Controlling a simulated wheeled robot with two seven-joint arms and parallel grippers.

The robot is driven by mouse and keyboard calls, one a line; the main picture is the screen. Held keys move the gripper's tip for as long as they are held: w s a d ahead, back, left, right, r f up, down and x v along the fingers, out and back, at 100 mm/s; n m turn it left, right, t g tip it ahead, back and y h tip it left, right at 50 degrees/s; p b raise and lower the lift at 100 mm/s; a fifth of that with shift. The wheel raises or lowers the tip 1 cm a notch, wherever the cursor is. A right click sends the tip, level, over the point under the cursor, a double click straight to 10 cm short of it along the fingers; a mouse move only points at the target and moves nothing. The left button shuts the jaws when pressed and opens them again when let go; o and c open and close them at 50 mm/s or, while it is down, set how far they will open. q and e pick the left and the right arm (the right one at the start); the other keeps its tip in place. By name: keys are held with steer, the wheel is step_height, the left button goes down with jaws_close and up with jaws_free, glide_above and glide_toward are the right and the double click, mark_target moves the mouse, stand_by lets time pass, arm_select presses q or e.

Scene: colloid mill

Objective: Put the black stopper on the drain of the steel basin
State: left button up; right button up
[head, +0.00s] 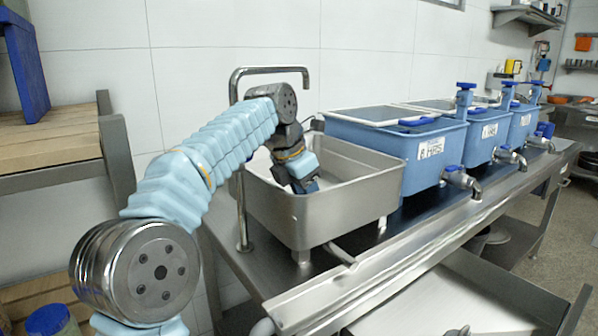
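The steel basin (335,208) stands on short legs on the steel counter, in the middle of the head view. My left arm comes in from the left and reaches over the basin's near left rim. My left gripper (305,186) points down inside the basin, its tips partly hidden by the front wall. Whether it is open, shut or holding something does not show. I cannot make out the black stopper. The drain is hidden behind the basin's front wall. My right gripper is not in view.
A bent steel pipe (238,92) rises beside the basin's left end. Several blue tanks with taps, the nearest a labelled blue tank (385,150), line the counter (400,262) to the right. A shelf (55,175) with wooden boards stands at the left.

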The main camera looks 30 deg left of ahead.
arm_select(q)
steer(key=v, duration=0.9)
